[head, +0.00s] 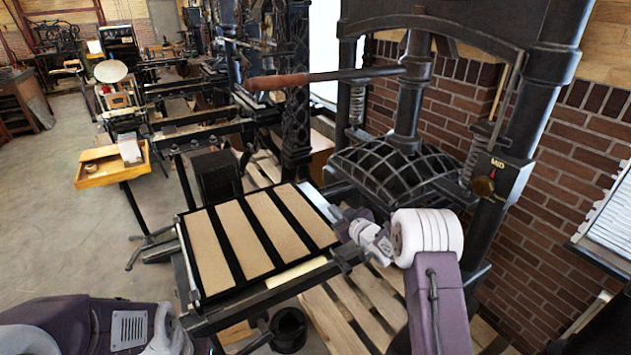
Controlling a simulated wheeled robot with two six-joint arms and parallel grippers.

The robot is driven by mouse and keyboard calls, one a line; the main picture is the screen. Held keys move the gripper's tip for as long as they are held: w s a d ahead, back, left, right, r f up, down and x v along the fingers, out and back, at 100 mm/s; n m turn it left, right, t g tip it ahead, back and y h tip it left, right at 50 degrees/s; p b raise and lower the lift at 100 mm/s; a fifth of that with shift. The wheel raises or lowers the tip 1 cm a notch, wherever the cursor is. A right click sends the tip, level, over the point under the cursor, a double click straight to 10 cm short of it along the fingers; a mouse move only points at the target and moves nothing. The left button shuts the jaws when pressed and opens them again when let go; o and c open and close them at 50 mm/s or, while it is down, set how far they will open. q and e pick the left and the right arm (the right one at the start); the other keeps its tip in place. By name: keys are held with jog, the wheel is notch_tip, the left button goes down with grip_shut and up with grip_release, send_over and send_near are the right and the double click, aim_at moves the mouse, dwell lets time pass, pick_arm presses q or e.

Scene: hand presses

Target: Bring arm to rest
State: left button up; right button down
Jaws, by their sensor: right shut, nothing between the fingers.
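My right gripper (346,236) is shut and empty at the right edge of the press bed (262,232), which carries tan strips between black bars. Whether it touches the bed's edge I cannot tell. My right arm comes up from the bottom right. Part of my left arm shows at the bottom left; its gripper is out of the picture. The hand press (552,75) stands behind the bed, with a ribbed dark platen (393,178) under its screw. Its lever with a reddish wooden handle (277,82) points left.
A dial marked MID (484,186) is on the press's right post. A pale wooden pallet (345,305) lies beneath. A wooden tray on a stand (100,170) is at the left. Open grey floor (60,240) lies left of the bed. A brick wall (570,180) closes the right.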

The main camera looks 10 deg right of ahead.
jog(key=s+a+r, duration=0.2)
jog(key=r, duration=0.4)
jog(key=s+a+r, duration=0.1)
jog(key=a+r, duration=0.2)
jog(key=r, duration=0.3)
jog(key=s+d+f+m+g+h, duration=0.1)
jog(key=s+f+g, duration=0.3)
jog(key=s, duration=0.8)
jog(key=s+d+f+m+g+h, duration=0.1)
jog(key=s+f+m+g, duration=0.2)
jog(key=s+f+g, duration=0.2)
jog(key=s+d+f+m+g+h, duration=0.1)
jog(key=s+f+g, duration=0.3)
jog(key=s+f, duration=0.5)
jog(key=s+m+h, duration=0.1)
jog(key=s, duration=0.9)
jog(key=shift+d, duration=0.15)
